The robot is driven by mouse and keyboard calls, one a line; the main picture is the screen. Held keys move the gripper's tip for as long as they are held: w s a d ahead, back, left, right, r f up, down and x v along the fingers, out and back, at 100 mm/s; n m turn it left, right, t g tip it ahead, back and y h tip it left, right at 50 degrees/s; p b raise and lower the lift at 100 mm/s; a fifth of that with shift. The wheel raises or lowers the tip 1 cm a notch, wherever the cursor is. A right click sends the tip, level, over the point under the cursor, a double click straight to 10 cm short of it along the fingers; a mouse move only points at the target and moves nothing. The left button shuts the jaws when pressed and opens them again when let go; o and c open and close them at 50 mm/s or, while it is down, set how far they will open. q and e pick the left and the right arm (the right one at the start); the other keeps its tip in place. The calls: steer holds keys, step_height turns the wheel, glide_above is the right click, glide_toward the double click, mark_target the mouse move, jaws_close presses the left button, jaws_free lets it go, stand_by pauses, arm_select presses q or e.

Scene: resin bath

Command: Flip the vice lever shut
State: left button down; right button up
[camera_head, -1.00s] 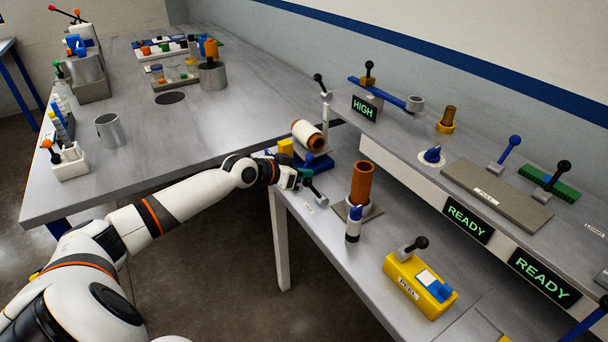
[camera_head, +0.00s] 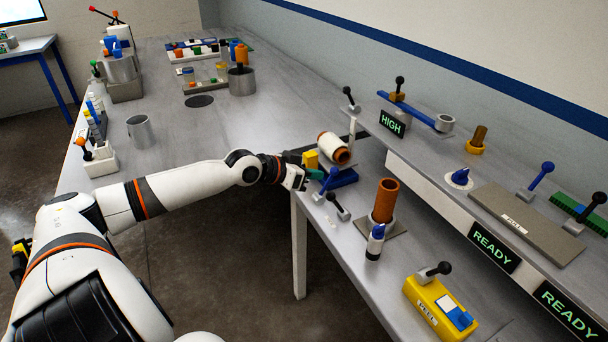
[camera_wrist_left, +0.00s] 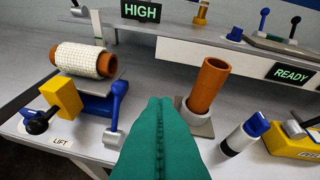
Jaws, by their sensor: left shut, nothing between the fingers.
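The vice, with a blue base (camera_head: 342,178) and a yellow jaw block (camera_head: 310,160), stands on the lower bench; it also shows in the wrist view (camera_wrist_left: 64,97). My left gripper (camera_head: 316,174), with green fingers, is shut and empty just left of the blue lever; contact cannot be told. My right gripper is out of view.
An upright orange tube (camera_head: 385,200), a blue-capped bottle (camera_head: 375,242) and a yellow box (camera_head: 440,308) stand to the right. The raised shelf edge (camera_head: 430,183) runs behind.

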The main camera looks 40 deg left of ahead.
arm_select(q)
steer(key=v, duration=0.2)
steer(key=shift+s+r, duration=0.1)
steer(key=shift+s, duration=0.25)
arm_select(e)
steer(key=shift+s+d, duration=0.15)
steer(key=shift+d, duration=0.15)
arm_select(q)
steer(key=shift+w+a, duration=0.1)
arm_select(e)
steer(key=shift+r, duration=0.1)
